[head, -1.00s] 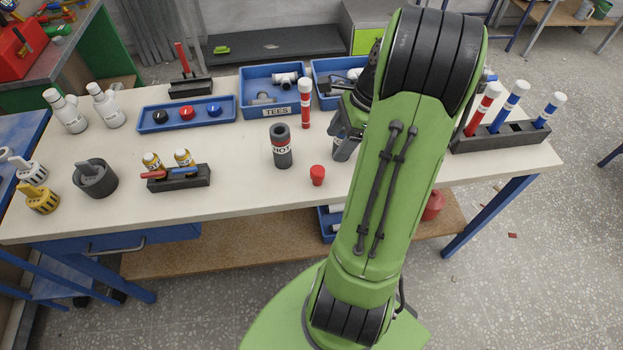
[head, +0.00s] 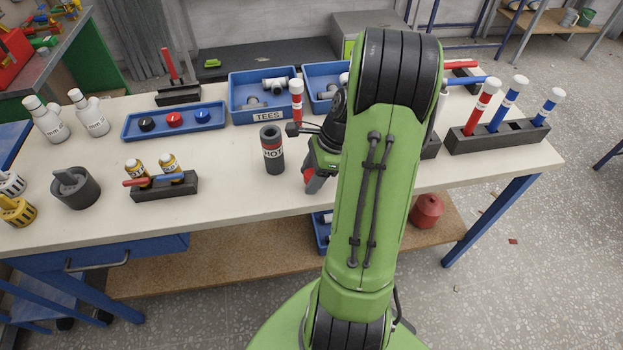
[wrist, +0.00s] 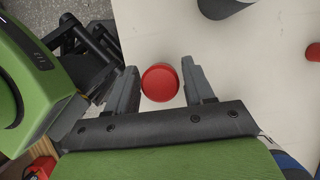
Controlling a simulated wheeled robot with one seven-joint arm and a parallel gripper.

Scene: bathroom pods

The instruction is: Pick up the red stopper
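The red stopper (wrist: 160,83) sits on the pale bench top, seen from above in the wrist view. It lies between the two grey fingers of my gripper (wrist: 160,92), near their tips. The fingers are apart, with a narrow gap showing on each side of the stopper. In the head view my gripper (head: 313,182) points down at the bench's front edge, right of the grey HOT cylinder. There my gripper and arm hide most of the stopper; only a bit of red shows beside the finger.
The grey HOT cylinder (head: 273,152) stands close on the left. A dark rack (head: 500,138) with red and blue tubes is at the right.

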